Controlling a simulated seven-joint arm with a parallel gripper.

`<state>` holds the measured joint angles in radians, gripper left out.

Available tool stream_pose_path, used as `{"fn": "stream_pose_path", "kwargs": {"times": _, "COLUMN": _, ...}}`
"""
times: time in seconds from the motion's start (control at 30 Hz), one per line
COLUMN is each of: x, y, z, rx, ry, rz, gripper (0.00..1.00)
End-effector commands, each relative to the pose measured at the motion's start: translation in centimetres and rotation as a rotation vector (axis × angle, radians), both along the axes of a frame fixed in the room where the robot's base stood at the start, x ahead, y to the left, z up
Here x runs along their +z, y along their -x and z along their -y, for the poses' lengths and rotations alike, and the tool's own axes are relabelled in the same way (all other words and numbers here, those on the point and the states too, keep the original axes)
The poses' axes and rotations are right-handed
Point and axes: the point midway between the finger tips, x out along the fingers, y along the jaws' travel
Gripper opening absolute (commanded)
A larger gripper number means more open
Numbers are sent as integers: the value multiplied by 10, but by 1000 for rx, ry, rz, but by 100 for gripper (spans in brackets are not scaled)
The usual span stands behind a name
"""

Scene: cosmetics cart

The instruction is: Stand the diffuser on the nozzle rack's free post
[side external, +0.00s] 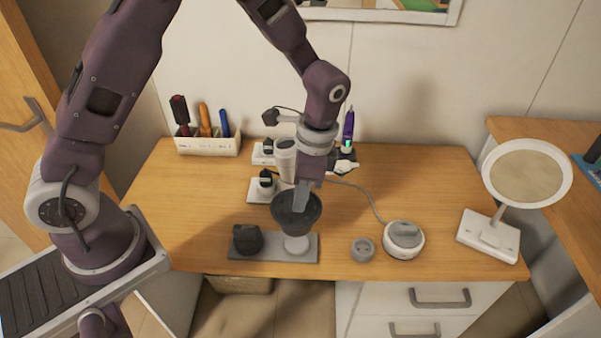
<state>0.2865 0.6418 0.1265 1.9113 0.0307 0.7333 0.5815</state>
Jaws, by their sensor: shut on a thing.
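The diffuser (283,214) is a dark, bowl-shaped piece. My gripper (300,203) is shut on it from above, with its fingers reaching into the bowl. The nozzle rack (273,254) is a flat grey base near the table's front edge. A black nozzle (247,239) stands on its left half. The free post (297,244) is the white, rounded one on the right half. The diffuser is in line with this post and hides its top. I cannot tell whether the two touch.
A small grey round piece (362,250) and a white round device (404,236) with a cable stand right of the rack. A mirror (527,172) stands further right. Behind are white stands with black plugs (266,181), and a brush holder (208,146) at back left.

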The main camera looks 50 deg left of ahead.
Motion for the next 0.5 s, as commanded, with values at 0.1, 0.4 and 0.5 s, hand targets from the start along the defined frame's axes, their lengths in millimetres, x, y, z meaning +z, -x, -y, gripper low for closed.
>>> {"fn": "stream_pose_path", "kwargs": {"times": 0.1, "x": 0, "y": 0, "z": 0, "rx": 0, "ry": 1, "rz": 1, "gripper": 0}}
{"fn": "stream_pose_path", "kwargs": {"times": 0.4, "x": -15, "y": 0, "z": -1, "rx": 0, "ry": -1, "rz": -1, "gripper": 0}}
{"fn": "stream_pose_path", "kwargs": {"times": 0.5, "x": -28, "y": 1, "z": -1, "rx": 0, "ry": -1, "rz": -1, "gripper": 0}}
